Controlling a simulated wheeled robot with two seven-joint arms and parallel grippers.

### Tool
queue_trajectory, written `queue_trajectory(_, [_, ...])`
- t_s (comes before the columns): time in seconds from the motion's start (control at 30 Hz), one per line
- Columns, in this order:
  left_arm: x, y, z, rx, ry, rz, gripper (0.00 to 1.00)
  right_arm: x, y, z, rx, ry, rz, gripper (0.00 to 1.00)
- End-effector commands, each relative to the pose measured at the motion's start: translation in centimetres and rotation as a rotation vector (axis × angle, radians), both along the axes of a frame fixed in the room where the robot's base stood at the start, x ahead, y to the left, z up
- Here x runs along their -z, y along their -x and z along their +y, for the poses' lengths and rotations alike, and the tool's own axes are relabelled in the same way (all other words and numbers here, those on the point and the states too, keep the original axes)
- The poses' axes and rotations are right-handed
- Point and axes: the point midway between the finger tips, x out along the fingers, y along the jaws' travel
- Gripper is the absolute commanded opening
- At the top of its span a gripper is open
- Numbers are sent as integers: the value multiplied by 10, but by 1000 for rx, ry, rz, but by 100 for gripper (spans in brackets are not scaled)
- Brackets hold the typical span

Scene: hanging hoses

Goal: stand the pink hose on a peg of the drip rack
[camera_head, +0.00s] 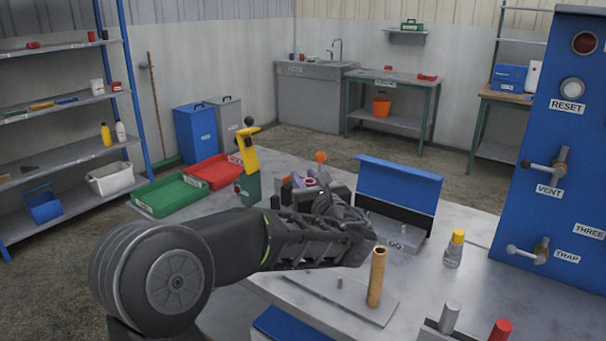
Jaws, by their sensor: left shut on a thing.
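My left gripper (345,225) reaches in from the left over the bench, above and behind a flat grey plate with short pegs, which looks like the drip rack (350,300). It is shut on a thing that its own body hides. I cannot make out the pink hose for sure; a small pinkish ring (310,182) shows just behind the gripper. A tan hose (377,278) stands upright at the right end of the plate. A bare peg (340,282) shows to its left. My right gripper is not in view.
A blue-lidded box (400,187) marked GO stands open behind the gripper. A yellow-capped bottle (454,248) stands right of it. A blue panel with valves (555,130) rises at the right. Grey and red cylinders (500,331) stand at the front. Green and red trays (170,194) lie at the left.

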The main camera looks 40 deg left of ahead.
Motion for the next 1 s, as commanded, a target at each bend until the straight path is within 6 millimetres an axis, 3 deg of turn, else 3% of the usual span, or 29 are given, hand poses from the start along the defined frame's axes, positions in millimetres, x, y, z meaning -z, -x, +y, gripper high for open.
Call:
queue_trajectory(0.53, [2,0,-1,2,-1,0,0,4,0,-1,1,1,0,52])
queue_trajectory(1.0, [42,0,-1,1,-1,2,0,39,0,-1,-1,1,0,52])
